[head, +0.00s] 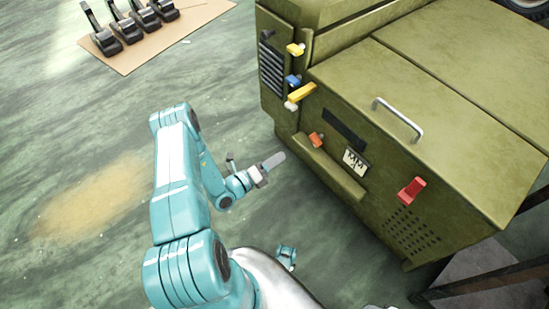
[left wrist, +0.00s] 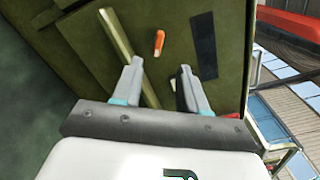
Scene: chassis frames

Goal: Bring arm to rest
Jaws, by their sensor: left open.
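My left arm comes up from the bottom of the head view and bends toward the green chassis cabinet (head: 440,90). My left gripper (head: 255,168) is beside the cabinet's front face, apart from it in the head view. In the left wrist view its two fingers (left wrist: 160,88) are spread with nothing between them. Beyond them shows the cabinet's green face (left wrist: 150,20) with an orange handle (left wrist: 159,42). The same orange handle (head: 316,140) shows in the head view. My right gripper is not clearly seen; a small teal part of mine shows at the bottom.
The cabinet carries yellow, blue and red handles (head: 412,190), a silver grab bar (head: 398,119) and a ledge (head: 330,168). Several black clamp-like items stand on a cardboard sheet (head: 190,22) at the upper left. The green floor (head: 60,130) at left is open, with a tan patch.

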